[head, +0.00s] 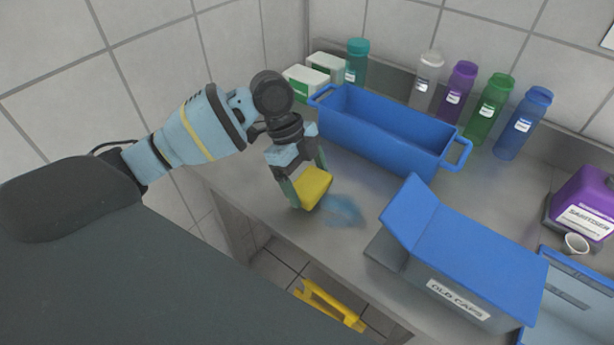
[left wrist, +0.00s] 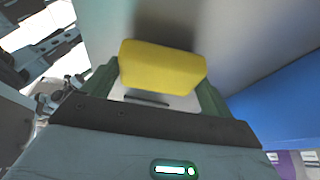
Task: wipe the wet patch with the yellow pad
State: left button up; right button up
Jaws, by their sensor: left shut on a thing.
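My left gripper (head: 307,190) is shut on the yellow pad (head: 313,188), over the counter near its front edge. In the left wrist view the yellow pad (left wrist: 162,68) sits between the two fingers of the left gripper (left wrist: 160,88). The wet patch (head: 343,211) is a bluish smear on the grey counter, just right of the pad. I cannot tell whether the pad touches the counter. My right gripper is not in view.
A blue tub (head: 385,130) stands behind the patch. A blue box (head: 470,265) labelled "OLD CAPS" stands to the right with a raised flap. Several bottles (head: 490,108) line the back. A purple sanitiser container (head: 583,205) is at far right. The counter (head: 245,185) is bare left of the pad.

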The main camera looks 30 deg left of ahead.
aim_at(319, 188)
pick_arm(q)
jog(key=shift+f, duration=0.6)
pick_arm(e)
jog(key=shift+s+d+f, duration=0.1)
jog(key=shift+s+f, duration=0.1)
pick_arm(q)
jog(key=shift+f, duration=0.4)
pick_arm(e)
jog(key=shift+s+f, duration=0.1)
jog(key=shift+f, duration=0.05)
pick_arm(q)
jog(key=shift+d, duration=0.15)
jog(key=shift+s+d+r, duration=0.1)
jog(key=shift+d+r, duration=0.05)
jog(key=shift+d, duration=0.3)
jog(key=shift+s+d+r, duration=0.1)
jog(key=shift+d, duration=0.35)
jog(key=shift+d+p, duration=0.45)
jog(key=shift+d, duration=0.15)
jog(key=shift+s+d+f, duration=0.1)
jog(key=shift+d+f, duration=0.05)
jog(key=shift+d, duration=0.05)
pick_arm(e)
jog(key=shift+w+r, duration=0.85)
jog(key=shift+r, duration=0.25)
pick_arm(q)
jog(key=shift+d, duration=0.1)
